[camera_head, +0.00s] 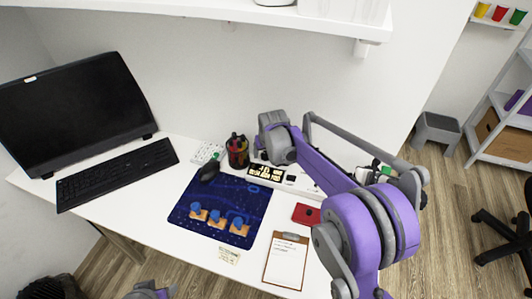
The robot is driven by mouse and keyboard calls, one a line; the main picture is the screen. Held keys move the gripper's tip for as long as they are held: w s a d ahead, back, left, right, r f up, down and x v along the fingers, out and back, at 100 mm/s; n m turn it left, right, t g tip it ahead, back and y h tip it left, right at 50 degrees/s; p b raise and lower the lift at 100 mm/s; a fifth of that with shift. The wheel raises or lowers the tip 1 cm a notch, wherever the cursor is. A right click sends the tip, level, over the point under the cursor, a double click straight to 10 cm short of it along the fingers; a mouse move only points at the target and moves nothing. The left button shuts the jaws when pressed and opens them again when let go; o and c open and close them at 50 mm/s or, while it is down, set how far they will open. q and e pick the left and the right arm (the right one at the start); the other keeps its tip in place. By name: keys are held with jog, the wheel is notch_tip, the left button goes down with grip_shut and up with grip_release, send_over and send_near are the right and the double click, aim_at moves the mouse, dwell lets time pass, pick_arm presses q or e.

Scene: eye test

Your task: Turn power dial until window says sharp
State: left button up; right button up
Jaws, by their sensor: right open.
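A long white device (308,187) lies at the back of the white desk, partly behind my right arm. A dark panel with pale yellow marks (265,173) sits at its left end, with a small dark spot (290,178) beside it. I cannot tell which part is the power dial or the window, and no word is readable. My right gripper (261,156) is just above the dark panel, small and mostly hidden by its grey wrist. It is open, and I cannot tell whether it touches the device. A grey and purple part of mine shows at the bottom edge; my left gripper cannot be made out.
A dark blue mat (184,205) holds several wooden blocks with blue tops (238,223). Around it are a pen cup (238,153), black mouse (209,171), keyboard (117,174), monitor (75,112), red box (306,214) and clipboard (286,263). A shelf (230,12) overhangs the desk.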

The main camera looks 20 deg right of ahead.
grip_shut()
dwell(0.4)
jog(key=shift+n+y, duration=0.3)
jog(key=shift+n, duration=0.5)
grip_release()
